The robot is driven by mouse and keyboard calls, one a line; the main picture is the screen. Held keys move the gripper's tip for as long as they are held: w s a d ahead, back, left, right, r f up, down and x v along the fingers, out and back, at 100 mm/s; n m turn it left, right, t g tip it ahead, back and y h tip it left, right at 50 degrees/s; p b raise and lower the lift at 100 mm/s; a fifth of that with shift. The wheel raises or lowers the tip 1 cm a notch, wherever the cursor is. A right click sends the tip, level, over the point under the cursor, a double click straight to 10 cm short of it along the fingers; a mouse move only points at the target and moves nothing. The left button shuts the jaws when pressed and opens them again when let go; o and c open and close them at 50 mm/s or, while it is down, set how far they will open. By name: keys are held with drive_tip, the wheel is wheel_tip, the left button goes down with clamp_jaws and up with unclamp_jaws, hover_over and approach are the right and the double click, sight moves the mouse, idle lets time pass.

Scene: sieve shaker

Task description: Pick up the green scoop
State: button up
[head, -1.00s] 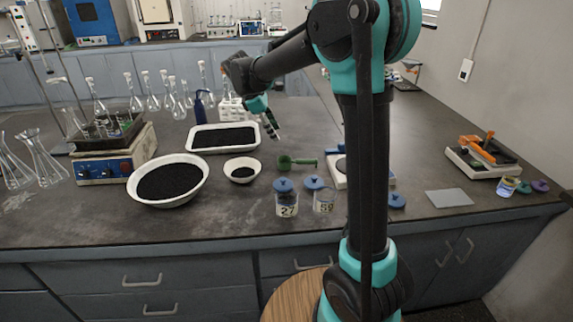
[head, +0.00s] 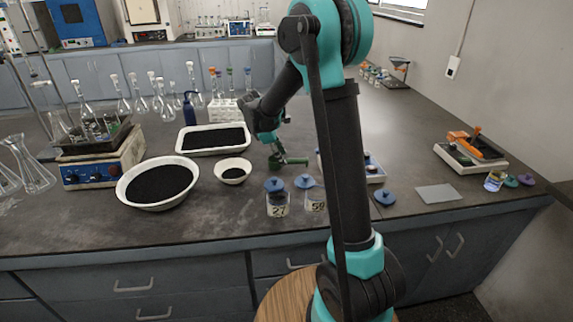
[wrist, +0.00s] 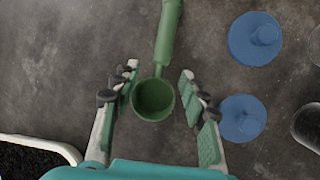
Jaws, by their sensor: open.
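The green scoop (wrist: 165,40) lies on the dark bench top. In the wrist view its round cup sits between my open fingers, with its handle reaching up past them. My gripper (wrist: 157,88) is open, with one finger on each side of the cup and a visible gap to the cup on the right. In the head view the scoop's handle (head: 297,161) shows to the right of my gripper (head: 275,155), and its cup is partly hidden by the fingers. I cannot tell the exact height of the fingertips above the bench.
A small white bowl (head: 233,177) and a white tray (head: 181,146) of black grains are to the left. A scale (head: 372,176) is to the right, partly behind my arm.

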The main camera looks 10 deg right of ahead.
sight(288, 163)
drive_tip(key=shift+x, duration=1.4)
drive_tip(key=shift+c, duration=0.3)
clamp_jaws()
